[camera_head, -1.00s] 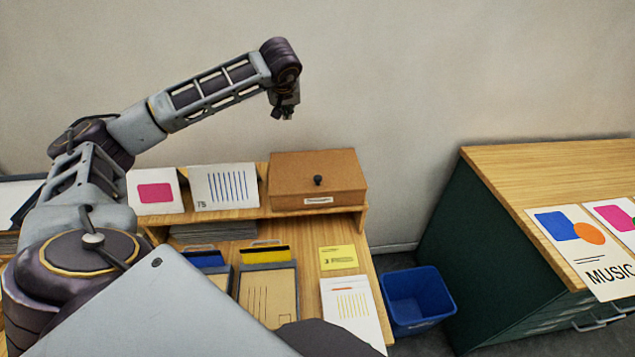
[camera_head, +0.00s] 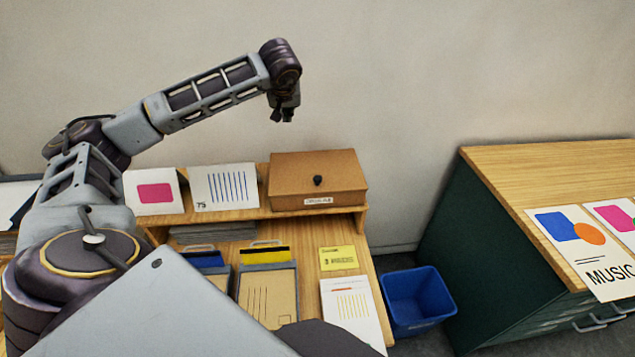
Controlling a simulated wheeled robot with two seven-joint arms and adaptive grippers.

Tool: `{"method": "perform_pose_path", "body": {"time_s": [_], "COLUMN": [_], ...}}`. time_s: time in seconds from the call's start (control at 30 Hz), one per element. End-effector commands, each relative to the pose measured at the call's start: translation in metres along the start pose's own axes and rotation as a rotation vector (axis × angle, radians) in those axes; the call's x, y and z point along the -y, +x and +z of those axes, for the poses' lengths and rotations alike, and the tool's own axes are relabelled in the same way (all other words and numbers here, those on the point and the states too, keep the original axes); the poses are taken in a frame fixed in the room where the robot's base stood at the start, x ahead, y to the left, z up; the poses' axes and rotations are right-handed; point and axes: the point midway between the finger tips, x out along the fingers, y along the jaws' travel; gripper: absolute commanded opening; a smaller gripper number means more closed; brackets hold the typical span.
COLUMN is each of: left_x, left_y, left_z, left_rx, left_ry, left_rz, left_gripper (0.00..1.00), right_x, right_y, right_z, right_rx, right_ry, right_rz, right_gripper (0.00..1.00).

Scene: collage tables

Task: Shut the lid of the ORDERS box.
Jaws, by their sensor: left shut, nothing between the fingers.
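The ORDERS box is a brown box (camera_head: 290,195) on the raised shelf, with a small white label on its front that is too blurred to read. Its lid (camera_head: 300,165) lies flat over the box, with a dark round knob (camera_head: 318,181) near its front edge, and it looks shut. My left gripper (camera_head: 282,118) hangs above the box, pointing down, apart from the lid. It is shut and empty. My right gripper is not in view.
Cards with a pink shape (camera_head: 155,193) and blue lines (camera_head: 222,187) stand left of the box. Below lie envelopes (camera_head: 268,295), a yellow note (camera_head: 338,258) and a paper sheet (camera_head: 352,310). A blue bin (camera_head: 418,302) stands before a dark green cabinet (camera_head: 490,240).

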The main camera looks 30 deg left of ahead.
Motion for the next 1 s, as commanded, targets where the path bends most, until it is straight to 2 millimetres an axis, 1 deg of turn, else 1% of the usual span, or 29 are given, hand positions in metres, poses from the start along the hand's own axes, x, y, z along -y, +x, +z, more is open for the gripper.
{"method": "perform_pose_path", "body": {"time_s": [1.0], "left_x": [0.000], "left_y": [-0.040], "left_z": [-0.031], "left_rx": [0.000], "left_ry": [0.000], "left_rz": [0.001], "left_gripper": [0.00], "right_x": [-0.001], "right_y": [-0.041], "right_z": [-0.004], "right_rx": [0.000], "right_ry": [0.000], "right_rz": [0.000], "right_gripper": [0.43]}}
